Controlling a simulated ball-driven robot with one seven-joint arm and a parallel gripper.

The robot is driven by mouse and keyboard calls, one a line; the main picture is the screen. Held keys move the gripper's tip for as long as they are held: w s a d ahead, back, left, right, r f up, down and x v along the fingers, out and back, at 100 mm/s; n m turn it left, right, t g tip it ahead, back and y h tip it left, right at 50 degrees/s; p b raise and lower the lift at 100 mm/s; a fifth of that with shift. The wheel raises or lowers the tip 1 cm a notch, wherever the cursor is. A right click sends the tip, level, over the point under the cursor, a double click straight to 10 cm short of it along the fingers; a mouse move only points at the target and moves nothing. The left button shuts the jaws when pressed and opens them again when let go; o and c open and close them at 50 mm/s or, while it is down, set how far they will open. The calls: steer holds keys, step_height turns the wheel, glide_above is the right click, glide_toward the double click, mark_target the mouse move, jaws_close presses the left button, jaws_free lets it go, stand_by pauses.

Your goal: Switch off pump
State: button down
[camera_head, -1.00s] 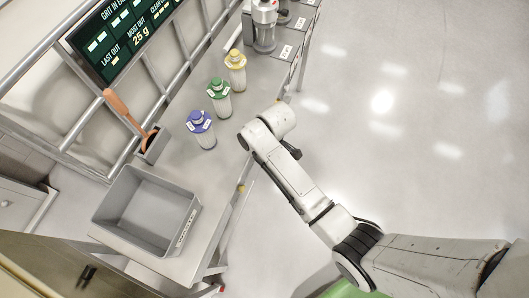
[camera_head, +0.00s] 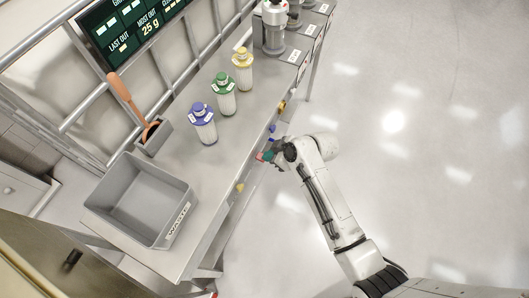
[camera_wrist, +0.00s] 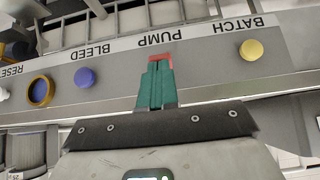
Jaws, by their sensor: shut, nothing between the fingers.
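The panel on the table's front edge carries an upside-down PUMP label (camera_wrist: 156,39) in the wrist view. Below that label is a red control (camera_wrist: 162,57), mostly hidden behind my fingertips; it also shows as a red spot (camera_head: 259,157) in the head view. My gripper (camera_wrist: 158,75) has its green fingers shut together, with nothing between them, directly in front of the red control. Whether they touch it, and its switch position, I cannot tell. In the head view my gripper (camera_head: 268,155) is at the table's front edge.
In the wrist view, a yellow button (camera_wrist: 251,49) under BATCH is right of my fingers. A blue button (camera_wrist: 85,77) and an orange-ringed knob (camera_wrist: 40,91) are left. Bottles (camera_head: 204,124) and a grey waste bin (camera_head: 185,222) stand on the table (camera_head: 232,148). The floor is clear.

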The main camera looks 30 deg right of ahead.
stand_by(0.3)
steer(key=shift+w+a+r+p, duration=0.3)
steer(key=shift+w+a, duration=0.1)
steer(key=shift+w, duration=0.2)
steer(key=shift+r, duration=0.1)
